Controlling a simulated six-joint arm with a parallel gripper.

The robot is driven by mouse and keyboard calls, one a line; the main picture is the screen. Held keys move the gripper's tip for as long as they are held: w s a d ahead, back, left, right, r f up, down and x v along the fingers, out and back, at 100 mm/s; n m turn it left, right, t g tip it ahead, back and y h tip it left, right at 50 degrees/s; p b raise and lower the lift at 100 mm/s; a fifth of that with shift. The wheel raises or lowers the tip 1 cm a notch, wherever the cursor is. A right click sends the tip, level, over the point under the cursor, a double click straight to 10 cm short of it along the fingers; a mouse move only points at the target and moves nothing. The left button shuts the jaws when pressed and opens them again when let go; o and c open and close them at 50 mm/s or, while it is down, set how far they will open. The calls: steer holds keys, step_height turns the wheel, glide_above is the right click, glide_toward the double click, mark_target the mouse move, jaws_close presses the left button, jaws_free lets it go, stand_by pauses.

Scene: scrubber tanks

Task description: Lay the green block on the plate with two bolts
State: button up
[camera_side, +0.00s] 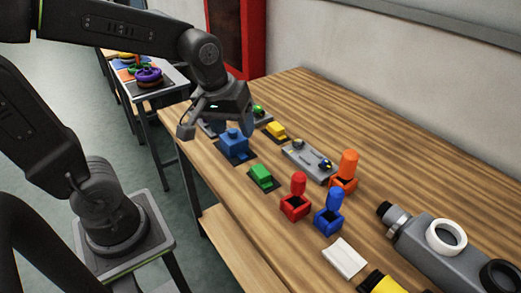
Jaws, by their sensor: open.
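A green block (261,175) lies on a small dark pad on the wooden table, near its front edge. A grey plate (301,161) lies behind it to the right, with small upright parts on it that look like bolts (325,165), too small to make out well. My gripper (217,127) is open and hangs to the left of the green block, over or in front of the blue block (233,142). It seems empty. It partly hides grey and green items (258,111) behind it.
A yellow block (276,130) sits behind the blue one. Red (295,207), blue (329,219) and orange (345,178) pegs stand in holders to the right. A white pad (344,258) and a grey cylindrical device (425,240) lie farther right. The back right of the table is clear.

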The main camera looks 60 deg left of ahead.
steer(key=w+a+f+n+g, duration=0.1)
steer(key=w+f+n+g, duration=0.1)
steer(key=w+f+n, duration=0.25)
steer(key=n+g, duration=0.1)
steer(key=n, duration=0.5)
glide_above(261, 170)
step_height(261, 170, down, 8)
steer(key=shift+s+r, duration=0.1)
steer(key=shift+f, duration=4.15)
steer(key=c, duration=0.8)
steer(key=shift+c, duration=0.2)
steer(key=shift+r, duration=3.55)
